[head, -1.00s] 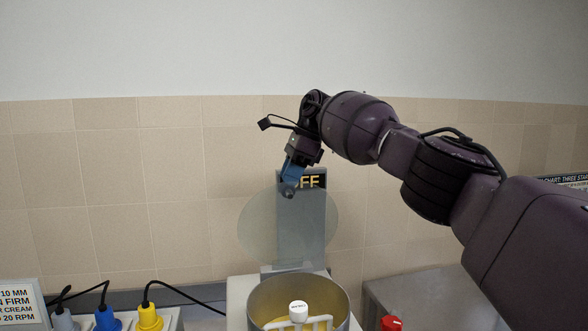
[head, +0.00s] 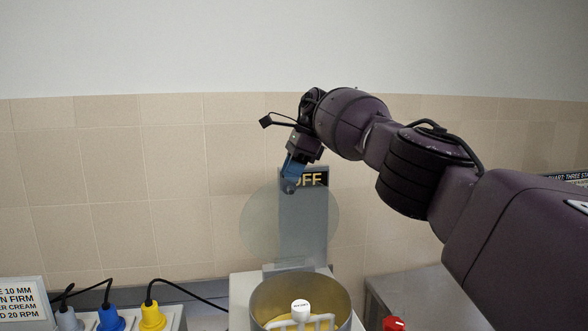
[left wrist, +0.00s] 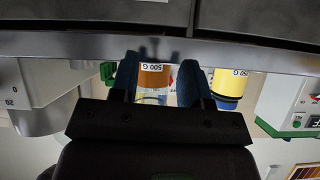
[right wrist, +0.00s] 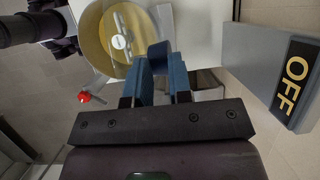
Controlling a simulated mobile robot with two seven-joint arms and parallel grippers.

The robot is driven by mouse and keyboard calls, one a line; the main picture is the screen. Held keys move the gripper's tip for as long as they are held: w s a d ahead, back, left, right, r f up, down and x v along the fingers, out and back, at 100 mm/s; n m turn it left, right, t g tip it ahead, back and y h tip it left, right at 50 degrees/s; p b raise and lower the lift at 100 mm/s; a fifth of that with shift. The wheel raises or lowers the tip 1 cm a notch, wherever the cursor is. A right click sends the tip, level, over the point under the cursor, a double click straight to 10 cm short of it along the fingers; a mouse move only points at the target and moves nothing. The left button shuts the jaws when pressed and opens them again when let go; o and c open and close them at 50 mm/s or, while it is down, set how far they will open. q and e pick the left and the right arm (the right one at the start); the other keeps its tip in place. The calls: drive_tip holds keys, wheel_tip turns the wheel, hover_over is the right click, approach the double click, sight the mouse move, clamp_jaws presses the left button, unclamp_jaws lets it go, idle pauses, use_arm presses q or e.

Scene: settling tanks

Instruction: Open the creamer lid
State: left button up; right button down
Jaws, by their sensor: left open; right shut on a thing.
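The creamer's lid (head: 262,228), a clear round disc, stands tilted up close to upright above the back of the creamer's bowl (head: 342,305). The open bowl holds a yellow mass and a white paddle (head: 302,308). My right gripper (head: 290,185) is shut on the lid near its top edge. In the right wrist view my right gripper (right wrist: 162,58) is close to the see-through disc, with the bowl (right wrist: 105,45) beyond it. My left gripper (left wrist: 160,75) shows only in the left wrist view, open, its fingers apart with nothing between them.
A grey column with an OFF display (head: 312,179) stands behind the lid. A red knob (head: 394,324) is right of the bowl. Blue (head: 110,318) and yellow (head: 152,316) plugs sit at the left.

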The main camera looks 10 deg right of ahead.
sight(291, 184)
drive_tip(key=f, duration=0.3)
drive_tip(key=shift+a+f, duration=0.2)
drive_tip(key=c, duration=0.9)
unclamp_jaws()
drive_tip(key=shift+o, duration=1.3)
use_arm(q)
drive_tip(key=shift+w+a+f, duration=0.1)
drive_tip(key=shift+w+f, duration=0.1)
drive_tip(key=shift+w, duration=0.2)
use_arm(e)
drive_tip(key=v, duration=1)
drive_tip(key=shift+a+r, duration=0.3)
drive_tip(key=shift+r, duration=0.1)
drive_tip(key=shift+s, duration=0.1)
